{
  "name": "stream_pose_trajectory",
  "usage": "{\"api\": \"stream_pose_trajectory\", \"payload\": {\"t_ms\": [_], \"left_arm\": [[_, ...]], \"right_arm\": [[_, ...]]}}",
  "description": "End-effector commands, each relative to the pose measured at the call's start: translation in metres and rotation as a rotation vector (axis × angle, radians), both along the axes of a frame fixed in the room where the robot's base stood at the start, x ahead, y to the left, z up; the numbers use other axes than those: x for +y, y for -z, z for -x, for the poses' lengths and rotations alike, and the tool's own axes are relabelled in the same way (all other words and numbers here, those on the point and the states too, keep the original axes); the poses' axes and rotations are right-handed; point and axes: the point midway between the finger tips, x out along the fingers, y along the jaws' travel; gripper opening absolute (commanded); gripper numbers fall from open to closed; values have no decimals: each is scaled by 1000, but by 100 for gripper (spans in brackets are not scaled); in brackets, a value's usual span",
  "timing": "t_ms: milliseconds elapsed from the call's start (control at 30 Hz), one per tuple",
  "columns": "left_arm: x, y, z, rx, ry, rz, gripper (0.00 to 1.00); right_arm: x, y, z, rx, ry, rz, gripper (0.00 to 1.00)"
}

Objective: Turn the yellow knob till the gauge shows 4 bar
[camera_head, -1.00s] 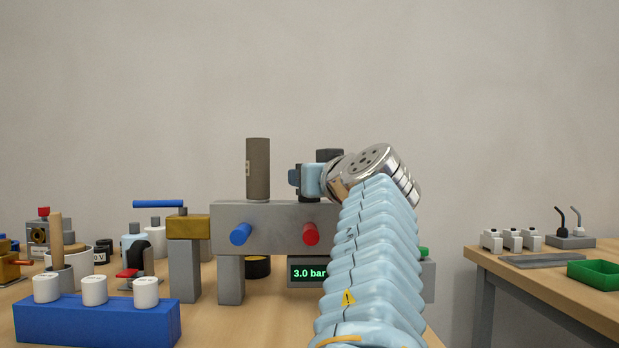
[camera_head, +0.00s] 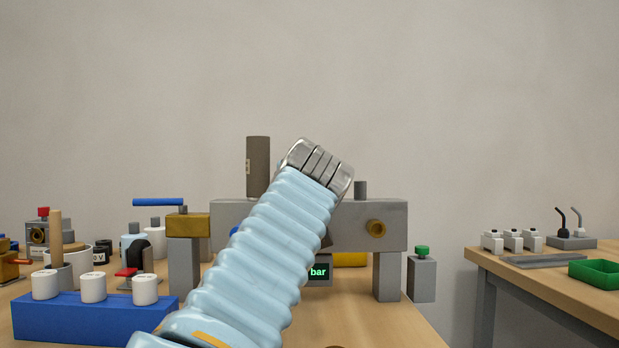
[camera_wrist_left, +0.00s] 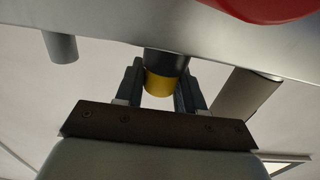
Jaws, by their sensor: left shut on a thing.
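In the left wrist view, the yellow knob (camera_wrist_left: 159,83) is a yellow-capped cylinder on a dark stem, at the edge of the grey panel. My left gripper (camera_wrist_left: 160,74) is shut on it, one finger on each side. In the head view my left arm hides the knob and the gripper. The gauge (camera_head: 319,272) is a dark display with green text under the panel; only "bar" shows and its number is hidden behind my arm. My right gripper is not in view.
The grey panel (camera_head: 378,210) carries a brown cylinder (camera_head: 258,165), a dark peg (camera_head: 360,190) and a brass fitting (camera_head: 376,228). A red knob (camera_wrist_left: 268,8) is close in the wrist view. A blue block (camera_head: 95,320) with white caps stands front left. A green-topped post (camera_head: 422,278) stands right.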

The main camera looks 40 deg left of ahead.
Motion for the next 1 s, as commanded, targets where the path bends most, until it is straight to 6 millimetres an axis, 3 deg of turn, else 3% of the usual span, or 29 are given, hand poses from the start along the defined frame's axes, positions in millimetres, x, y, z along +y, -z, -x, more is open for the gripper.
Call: {"api": "stream_pose_trajectory", "payload": {"t_ms": [133,167,267,667,1000], "left_arm": [[0,0,0,0,-1,-1,8],[0,-1,0,0,-1,-1,41],[0,0,0,0,-1,-1,57],[-7,0,7,-1,0,-2,57],[-56,1,67,-4,2,-3,57]], "right_arm": [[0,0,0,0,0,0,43],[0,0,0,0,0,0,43],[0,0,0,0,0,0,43],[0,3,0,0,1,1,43],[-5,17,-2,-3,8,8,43]]}}
